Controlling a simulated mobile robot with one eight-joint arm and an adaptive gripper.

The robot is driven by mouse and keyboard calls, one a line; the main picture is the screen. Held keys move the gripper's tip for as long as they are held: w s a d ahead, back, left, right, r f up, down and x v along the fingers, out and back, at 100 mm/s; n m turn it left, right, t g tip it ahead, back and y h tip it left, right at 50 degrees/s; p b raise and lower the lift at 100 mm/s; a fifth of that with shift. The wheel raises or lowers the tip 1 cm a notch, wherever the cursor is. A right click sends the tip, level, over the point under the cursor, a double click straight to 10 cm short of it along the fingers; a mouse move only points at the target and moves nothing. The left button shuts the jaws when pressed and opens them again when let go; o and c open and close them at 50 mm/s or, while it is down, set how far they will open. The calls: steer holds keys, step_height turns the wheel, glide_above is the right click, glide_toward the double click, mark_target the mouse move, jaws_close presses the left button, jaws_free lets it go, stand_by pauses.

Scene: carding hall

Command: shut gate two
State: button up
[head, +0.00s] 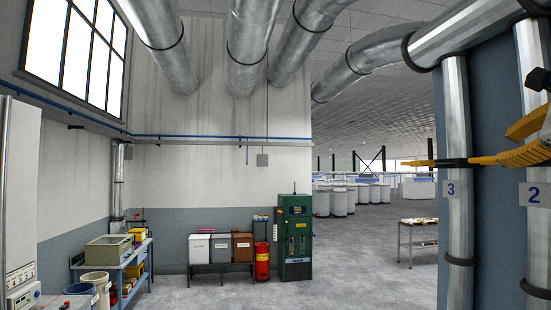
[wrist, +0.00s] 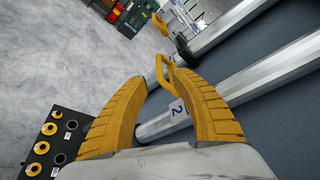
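My gripper (wrist: 159,77) has two ribbed yellow fingers spread apart. A yellow loop handle (wrist: 165,66) shows between and just beyond the fingertips; it appears to be gate two's, with no clear contact. The pipe marked 2 (wrist: 178,110) crosses behind the fingers, and the gate body on it is hidden by the right finger. In the head view my gripper (head: 490,148) is at the right edge, in front of pipe 2 (head: 537,235) and above its number plate. Gate two cannot be told apart from the fingers there.
A black rack with yellow rings (wrist: 47,140) is low at left in the wrist view. A green cabinet (head: 295,235) stands further back; the floor between is clear.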

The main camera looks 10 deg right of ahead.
mark_target(487, 158)
steer(key=p+x, duration=0.1)
steer(key=x, duration=0.8)
steer(key=shift+w+f, duration=0.2)
steer(key=shift+w, duration=0.15)
jaws_close()
steer(key=shift+s, duration=0.1)
